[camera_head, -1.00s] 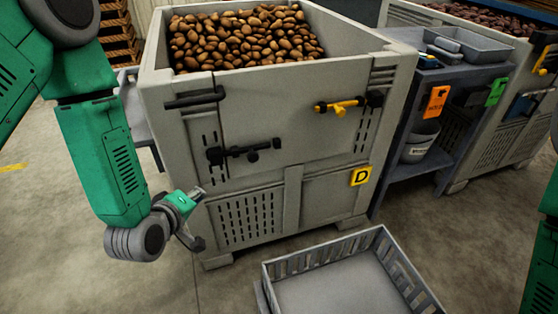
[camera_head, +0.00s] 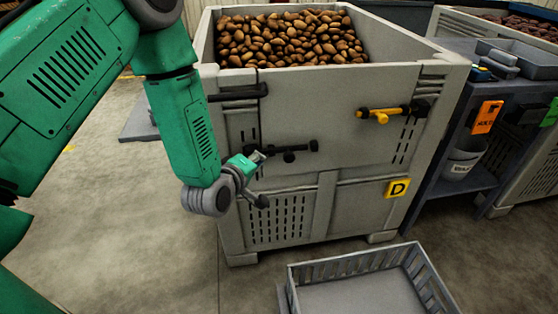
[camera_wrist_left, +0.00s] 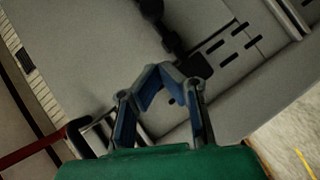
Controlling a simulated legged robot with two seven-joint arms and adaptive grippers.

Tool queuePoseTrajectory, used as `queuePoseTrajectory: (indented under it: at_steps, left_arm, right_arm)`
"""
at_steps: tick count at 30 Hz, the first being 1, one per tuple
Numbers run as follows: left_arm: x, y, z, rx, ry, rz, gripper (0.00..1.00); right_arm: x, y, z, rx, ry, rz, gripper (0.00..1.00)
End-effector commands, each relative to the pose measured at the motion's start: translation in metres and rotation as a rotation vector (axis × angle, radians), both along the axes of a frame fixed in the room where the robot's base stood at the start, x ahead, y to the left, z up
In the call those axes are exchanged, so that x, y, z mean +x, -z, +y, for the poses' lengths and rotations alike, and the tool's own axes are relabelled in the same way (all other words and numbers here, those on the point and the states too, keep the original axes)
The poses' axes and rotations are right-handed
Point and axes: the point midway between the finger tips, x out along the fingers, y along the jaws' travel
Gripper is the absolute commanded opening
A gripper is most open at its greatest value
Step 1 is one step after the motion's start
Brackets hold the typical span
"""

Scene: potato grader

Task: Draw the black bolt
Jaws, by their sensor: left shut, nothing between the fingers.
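The black bolt (camera_head: 290,150) lies level across the front of the grey bin (camera_head: 330,195), with a round knob toward its right end. In the left wrist view a dark bolt part (camera_wrist_left: 172,42) shows just beyond the fingers. My left gripper (camera_head: 262,178) is just left of and below the bolt's left end and hides part of that area. In the left wrist view its blue-grey fingers (camera_wrist_left: 158,70) come together at the tips with nothing between them. I cannot tell whether they touch the bolt. My right gripper is not in view.
A black bar handle (camera_head: 238,94) sits above the bolt, and a yellow-handled bolt (camera_head: 385,113) is to its right. Potatoes (camera_head: 290,38) fill the bin. A grey slatted crate (camera_head: 340,270) stands on the floor in front. A dark shelf (camera_head: 465,187) stands at the right.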

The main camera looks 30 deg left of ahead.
Motion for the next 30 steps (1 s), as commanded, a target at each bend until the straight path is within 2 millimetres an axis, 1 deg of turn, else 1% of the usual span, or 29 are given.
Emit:
queuePoseTrajectory:
  at_steps: [1,6,10,15,27,30]
  left_arm:
    - [0.011,0.006,0.001,0.003,0.001,-0.003,0.00]
    - [0.045,0.018,0.003,0.001,0.001,-0.002,0.00]
    - [0.058,0.027,-0.011,0.002,0.003,-0.001,0.00]
    - [0.067,0.033,-0.020,0.000,0.002,0.002,0.00]
    - [0.069,0.034,-0.023,-0.001,0.000,0.001,0.00]
    - [0.074,0.033,-0.029,-0.002,0.001,-0.001,0.00]
  right_arm:
    - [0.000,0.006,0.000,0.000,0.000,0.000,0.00]
    - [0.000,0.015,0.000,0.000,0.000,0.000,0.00]
    - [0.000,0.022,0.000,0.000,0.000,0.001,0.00]
    - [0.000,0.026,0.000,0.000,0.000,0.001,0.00]
    - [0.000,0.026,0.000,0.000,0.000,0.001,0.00]
    - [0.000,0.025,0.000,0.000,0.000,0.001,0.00]
